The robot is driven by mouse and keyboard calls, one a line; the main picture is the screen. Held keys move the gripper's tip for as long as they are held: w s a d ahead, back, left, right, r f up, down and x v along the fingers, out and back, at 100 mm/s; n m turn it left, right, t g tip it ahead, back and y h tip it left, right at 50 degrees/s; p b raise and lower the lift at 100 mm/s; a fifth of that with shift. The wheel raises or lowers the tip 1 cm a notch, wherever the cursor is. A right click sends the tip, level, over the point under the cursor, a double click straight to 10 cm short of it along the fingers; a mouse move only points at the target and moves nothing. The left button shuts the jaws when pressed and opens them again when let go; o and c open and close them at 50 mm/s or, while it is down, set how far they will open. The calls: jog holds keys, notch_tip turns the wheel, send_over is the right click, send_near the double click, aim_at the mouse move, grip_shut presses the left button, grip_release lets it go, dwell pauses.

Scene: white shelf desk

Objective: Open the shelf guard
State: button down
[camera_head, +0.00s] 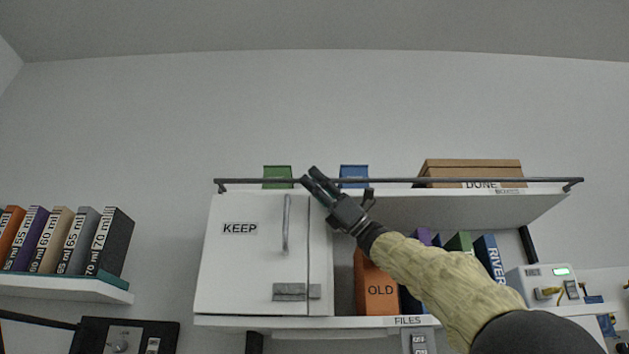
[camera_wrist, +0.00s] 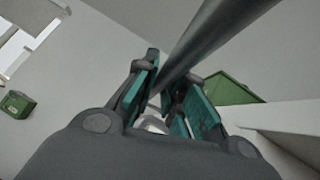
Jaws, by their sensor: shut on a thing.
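The shelf guard (camera_head: 450,181) is a long dark rail along the front of the top shelf in the head view. It runs level from end to end, with short brackets at both ends. My gripper (camera_head: 311,179) is at the rail, left of its middle, with its fingers pointing up and left. In the wrist view, the rail (camera_wrist: 215,38) comes down from the upper right to the teal finger pads. My gripper (camera_wrist: 166,92) is shut on the rail there. The fingers partly hide the gripped stretch.
Behind the rail stand a green box (camera_head: 278,173), a blue box (camera_head: 354,172) and a brown box (camera_head: 470,170). Below is a white KEEP cabinet (camera_head: 250,262) with a protruding handle (camera_head: 286,224). Binders stand right of it. The wall above the shelf is clear.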

jog(key=shift+f+n+g, duration=0.15)
jog(key=shift+n+g, duration=0.25)
jog(key=shift+n, duration=0.1)
jog(key=c, duration=1.5)
grip_release()
jog(key=shift+m, duration=0.3)
